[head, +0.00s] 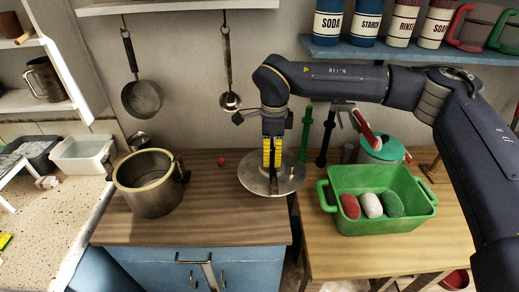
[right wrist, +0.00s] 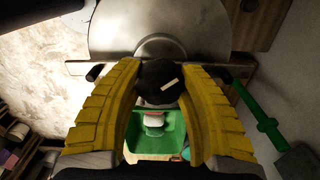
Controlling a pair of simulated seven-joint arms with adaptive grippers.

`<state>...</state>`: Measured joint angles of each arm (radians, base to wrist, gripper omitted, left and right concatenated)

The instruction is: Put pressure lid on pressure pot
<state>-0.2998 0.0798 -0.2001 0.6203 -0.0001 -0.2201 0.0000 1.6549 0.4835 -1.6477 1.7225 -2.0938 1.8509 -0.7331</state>
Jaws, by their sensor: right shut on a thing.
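The pressure pot (head: 148,190) is a metal pot with an open top and a dark side handle. It stands upright on the left part of the wooden counter. The pressure lid (head: 258,182) is a flat round metal disc to the right of the pot, apart from it, at the counter's right end. My right gripper (head: 272,165) points down over the lid's middle. In the right wrist view its yellow fingers close around the lid's dark knob (right wrist: 162,84), with the lid's disc (right wrist: 125,35) behind. I cannot tell whether the lid touches the counter. My left gripper is out of view.
A green tub (head: 375,178) with red, white and green items stands on the right table. A small red ball (head: 222,161) lies between pot and lid. A pan (head: 142,98) and a ladle (head: 230,100) hang on the wall. The counter (head: 215,220) in front is clear.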

